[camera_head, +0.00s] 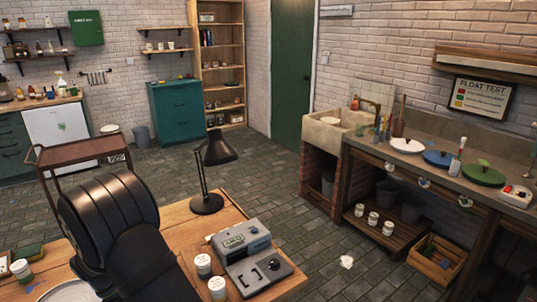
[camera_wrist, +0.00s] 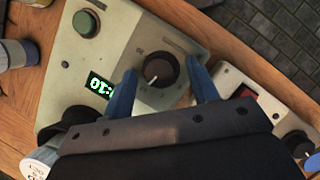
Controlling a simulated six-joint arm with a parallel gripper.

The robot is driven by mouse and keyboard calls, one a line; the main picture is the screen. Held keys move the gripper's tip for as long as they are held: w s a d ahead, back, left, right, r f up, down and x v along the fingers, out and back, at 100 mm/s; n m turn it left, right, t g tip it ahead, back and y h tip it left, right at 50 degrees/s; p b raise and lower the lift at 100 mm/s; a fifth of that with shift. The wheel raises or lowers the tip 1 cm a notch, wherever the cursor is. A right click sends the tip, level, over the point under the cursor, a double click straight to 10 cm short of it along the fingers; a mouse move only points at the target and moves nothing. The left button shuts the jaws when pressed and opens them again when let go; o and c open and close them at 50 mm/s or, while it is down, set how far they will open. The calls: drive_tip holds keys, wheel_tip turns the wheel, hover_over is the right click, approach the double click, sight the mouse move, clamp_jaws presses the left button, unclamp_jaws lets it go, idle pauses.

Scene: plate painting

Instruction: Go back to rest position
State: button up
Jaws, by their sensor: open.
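In the wrist view, my gripper (camera_wrist: 162,82) is open, with its two blue fingers spread apart. A dark round knob (camera_wrist: 158,68) with a white pointer line shows between the fingertips. I cannot tell whether the fingers touch it. The knob belongs to a pale control box (camera_wrist: 62,62) with a green button (camera_wrist: 87,23) and a lit green display (camera_wrist: 102,86), partly covered by my left finger. In the head view, my dark arm fills the lower left, and my gripper's fingers are not visible.
Beside the box in the wrist view is another pale device (camera_wrist: 235,77) with a red switch. In the head view, a black lamp (camera_head: 207,203), a grey machine (camera_head: 245,250) and white jars (camera_head: 203,265) stand on the wooden table (camera_head: 175,228). Floor lies open beyond.

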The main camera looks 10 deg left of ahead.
drive_tip(key=n+t, duration=0.1)
drive_tip(key=n, duration=0.2)
drive_tip(key=n+t, duration=0.1)
drive_tip(key=n, duration=0.2)
drive_tip(key=shift+s, duration=0.2)
drive_tip(key=v, duration=0.7)
drive_tip(key=shift+s+d+r+n+y, duration=0.2)
drive_tip(key=shift+r+n+y, duration=0.1)
drive_tip(key=shift+r+y, duration=0.1)
drive_tip(key=shift+o, duration=0.5)
drive_tip(key=o, duration=0.9)
drive_tip(key=w+d+r+n+g+y, duration=0.1)
drive_tip(key=w+d+r, duration=0.25)
drive_tip(key=r, duration=0.45)
drive_tip(key=w+d+r+y, duration=0.1)
drive_tip(key=w+d+r, duration=0.25)
drive_tip(key=r, duration=0.45)
drive_tip(key=w+d+r+n+g+y, duration=0.1)
drive_tip(key=w+d+r+y, duration=0.2)
drive_tip(key=r, duration=0.5)
drive_tip(key=shift+h, duration=0.7)
drive_tip(key=f, duration=0.9)
drive_tip(key=shift+s+d+f, duration=0.15)
drive_tip(key=shift+d+f, duration=0.1)
drive_tip(key=shift+d, duration=0.05)
drive_tip(key=shift+r, duration=0.1)
wheel_tip(320, 180, up, 10)
drive_tip(key=shift+f, duration=0.1)
